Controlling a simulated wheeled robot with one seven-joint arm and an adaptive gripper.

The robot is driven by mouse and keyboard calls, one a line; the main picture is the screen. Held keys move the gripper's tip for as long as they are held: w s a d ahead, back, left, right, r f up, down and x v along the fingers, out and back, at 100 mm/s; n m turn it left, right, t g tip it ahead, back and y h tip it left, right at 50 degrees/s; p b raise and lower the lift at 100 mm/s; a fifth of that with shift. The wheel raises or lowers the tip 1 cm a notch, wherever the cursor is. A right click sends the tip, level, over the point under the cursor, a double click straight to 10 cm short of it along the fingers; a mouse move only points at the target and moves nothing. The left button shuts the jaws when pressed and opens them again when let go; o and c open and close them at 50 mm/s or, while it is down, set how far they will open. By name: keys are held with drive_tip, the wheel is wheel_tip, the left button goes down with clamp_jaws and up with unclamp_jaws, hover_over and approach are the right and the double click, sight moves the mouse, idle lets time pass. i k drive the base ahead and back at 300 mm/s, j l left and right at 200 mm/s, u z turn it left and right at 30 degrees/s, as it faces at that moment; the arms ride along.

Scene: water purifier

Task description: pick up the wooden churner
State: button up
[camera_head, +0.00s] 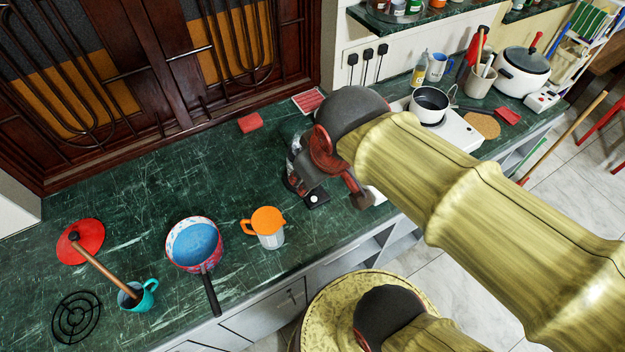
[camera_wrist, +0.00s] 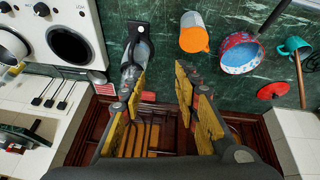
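A wooden stick (camera_head: 105,268), which appears to be the churner, leans in a teal mug (camera_head: 139,297) at the left of the counter in the head view. Its upper end reaches over a red lid (camera_head: 80,243); its lower end is hidden in the mug. In the wrist view the stick (camera_wrist: 299,80) is at the far right, by the mug (camera_wrist: 293,46) and lid. My gripper (camera_wrist: 160,88) is open, with nothing between its fingers, and apart from the stick.
A blue-lined pan (camera_head: 194,244) and an orange-lidded jug (camera_head: 265,228) stand between the mug and my gripper. A dark jug-like object (camera_wrist: 137,48) is close by my left finger. A stove (camera_head: 455,132) with a pot is at right.

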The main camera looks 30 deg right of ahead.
sight(79, 248)
drive_tip(key=u, duration=1.55)
drive_tip(key=z, duration=0.5)
drive_tip(key=i+j, duration=0.15)
drive_tip(key=j, duration=0.2)
drive_tip(key=i+j+z, duration=0.1)
drive_tip(key=j, duration=0.25)
drive_tip(key=i+j+z, duration=0.1)
drive_tip(key=j, duration=0.3)
drive_tip(key=i+j, duration=0.2)
drive_tip(key=j, duration=0.2)
drive_tip(key=i+j+z, duration=0.1)
drive_tip(key=j, duration=0.25)
